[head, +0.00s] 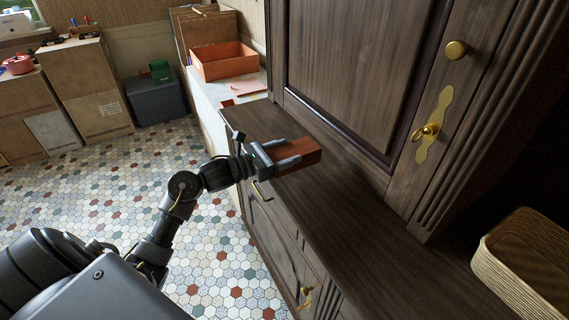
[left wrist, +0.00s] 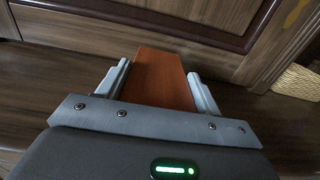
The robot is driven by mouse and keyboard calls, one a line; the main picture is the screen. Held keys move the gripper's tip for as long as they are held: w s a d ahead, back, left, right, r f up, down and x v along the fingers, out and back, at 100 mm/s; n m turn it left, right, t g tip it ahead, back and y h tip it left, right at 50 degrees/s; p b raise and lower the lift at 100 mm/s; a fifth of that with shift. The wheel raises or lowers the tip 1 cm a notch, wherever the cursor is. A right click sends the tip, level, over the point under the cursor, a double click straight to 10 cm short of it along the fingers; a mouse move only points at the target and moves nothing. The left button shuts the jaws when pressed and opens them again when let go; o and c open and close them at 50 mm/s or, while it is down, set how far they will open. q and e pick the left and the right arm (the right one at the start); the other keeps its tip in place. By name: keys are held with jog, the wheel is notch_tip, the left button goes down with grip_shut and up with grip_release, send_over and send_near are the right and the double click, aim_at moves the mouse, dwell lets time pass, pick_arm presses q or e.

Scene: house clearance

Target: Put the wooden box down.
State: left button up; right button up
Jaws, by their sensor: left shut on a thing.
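The wooden box (head: 305,152) is small, reddish-brown and rectangular. My left gripper (head: 287,158) is shut on it, with one finger along each side. The box is over the dark wooden ledge (head: 340,226) of the cabinet, near its far end; I cannot tell whether it touches the ledge. In the left wrist view the box (left wrist: 160,80) points away between the two grey fingers (left wrist: 162,88), toward the cabinet door. My right gripper is not in view.
The tall dark cabinet (head: 350,62) rises behind the ledge, with brass knob and lock plate. A wicker basket (head: 500,280) stands at the ledge's right end. An orange open box (head: 224,63) sits on a white surface beyond. The ledge between box and basket is clear.

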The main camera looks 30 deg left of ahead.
pick_arm(q)
jog(key=f, duration=0.2)
jog(key=shift+w+f, duration=0.3)
jog(key=shift+f, duration=0.4)
jog(key=shift+f+b, duration=0.2)
jog(key=shift+b, duration=0.15)
jog(key=o, duration=1.4)
jog(key=shift+s, duration=0.1)
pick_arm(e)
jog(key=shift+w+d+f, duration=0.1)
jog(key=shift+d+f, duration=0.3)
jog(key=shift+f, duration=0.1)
